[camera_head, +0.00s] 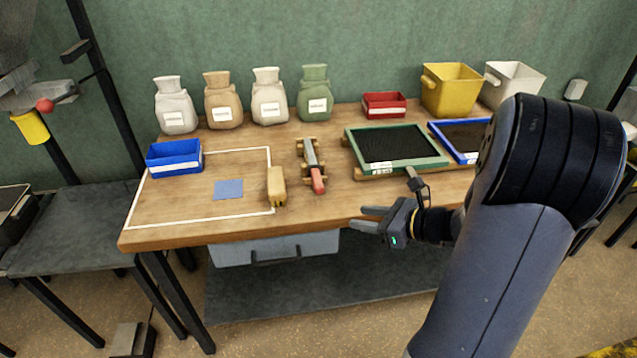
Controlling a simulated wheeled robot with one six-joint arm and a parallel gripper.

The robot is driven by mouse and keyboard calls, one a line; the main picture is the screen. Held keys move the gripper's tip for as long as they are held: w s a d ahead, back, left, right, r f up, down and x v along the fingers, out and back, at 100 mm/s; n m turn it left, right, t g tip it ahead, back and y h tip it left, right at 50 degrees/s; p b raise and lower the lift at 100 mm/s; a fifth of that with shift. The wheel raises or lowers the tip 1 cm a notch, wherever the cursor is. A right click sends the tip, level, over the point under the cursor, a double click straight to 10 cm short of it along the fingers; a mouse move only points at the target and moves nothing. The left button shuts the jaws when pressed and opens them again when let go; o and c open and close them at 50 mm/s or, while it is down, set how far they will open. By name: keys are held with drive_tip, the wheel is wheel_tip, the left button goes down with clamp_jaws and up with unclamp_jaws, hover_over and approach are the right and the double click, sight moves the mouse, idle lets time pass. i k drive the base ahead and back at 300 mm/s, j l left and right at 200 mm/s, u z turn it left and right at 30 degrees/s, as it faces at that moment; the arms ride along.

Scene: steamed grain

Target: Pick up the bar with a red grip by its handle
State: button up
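The bar (311,158) is a dark grey rod with a red grip (318,182) at its near end. It lies across wooden rests on the table, with the red grip pointing toward the near edge. My gripper (364,219) is open and empty by the table's front edge, to the right of and nearer than the red grip. Its two fingers point left and are apart from the bar. Nothing hides the bar or its grip.
A tan brush-like block (277,187) lies just left of the red grip. A green-framed tray (442,164) stands to the right, beside a blue-framed tray (477,160). A blue bin (174,168) is at the left. Several sacks line the back. The table (345,198) is bare around my fingers.

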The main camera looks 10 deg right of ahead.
sight(313, 169)
drive_tip(key=k+z, duration=0.1)
drive_tip(key=z, duration=0.25)
drive_tip(key=k+z, duration=0.1)
drive_tip(key=z, duration=0.25)
drive_tip(key=k+l+z, duration=0.1)
drive_tip(key=z, duration=0.2)
drive_tip(key=i+j+z, duration=0.1)
drive_tip(key=j+z, duration=0.2)
drive_tip(key=j, duration=0.8)
drive_tip(key=j+z, duration=0.3)
drive_tip(key=j, duration=1.3)
drive_tip(key=k, duration=0.05)
